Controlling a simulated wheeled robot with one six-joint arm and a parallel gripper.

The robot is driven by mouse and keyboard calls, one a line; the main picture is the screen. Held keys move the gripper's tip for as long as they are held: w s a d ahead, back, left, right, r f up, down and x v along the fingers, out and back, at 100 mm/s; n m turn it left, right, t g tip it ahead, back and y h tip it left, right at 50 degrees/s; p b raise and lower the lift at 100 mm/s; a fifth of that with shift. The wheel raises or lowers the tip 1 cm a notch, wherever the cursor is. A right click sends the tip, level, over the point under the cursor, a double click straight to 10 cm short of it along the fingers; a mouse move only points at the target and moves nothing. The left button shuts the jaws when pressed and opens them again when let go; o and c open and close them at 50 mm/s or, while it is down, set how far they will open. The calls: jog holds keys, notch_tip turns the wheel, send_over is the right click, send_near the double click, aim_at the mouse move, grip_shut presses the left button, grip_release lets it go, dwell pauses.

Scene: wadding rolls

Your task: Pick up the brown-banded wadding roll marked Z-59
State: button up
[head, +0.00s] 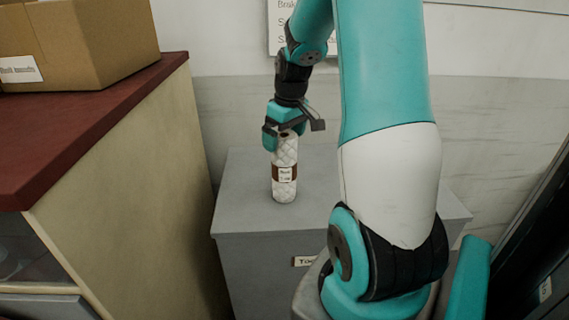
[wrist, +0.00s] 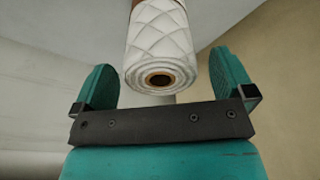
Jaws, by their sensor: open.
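The wadding roll (head: 285,182) is white and quilted with a brown band and a small white label; the label's text is too small to read for sure. It stands upright on a grey cabinet (head: 240,212). My gripper (head: 284,138) is at the roll's top end, pointing down at it. In the wrist view, the roll (wrist: 160,42) shows its open core end between the two teal fingers of my gripper (wrist: 163,80). The fingers are apart, with a gap on each side of the roll. The roll's lower end is hidden in the wrist view.
A brown counter (head: 110,98) with a cardboard box (head: 90,40) stands at the left, higher than the cabinet. A pale wall (head: 490,110) is behind. A dark unit (head: 545,240) is at the right edge. The cabinet top around the roll looks clear.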

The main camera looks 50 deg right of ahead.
jog(key=shift+w+f, duration=0.2)
jog(key=shift+f, duration=1.1)
jog(key=c, duration=1.2)
jog(key=shift+r, duration=0.1)
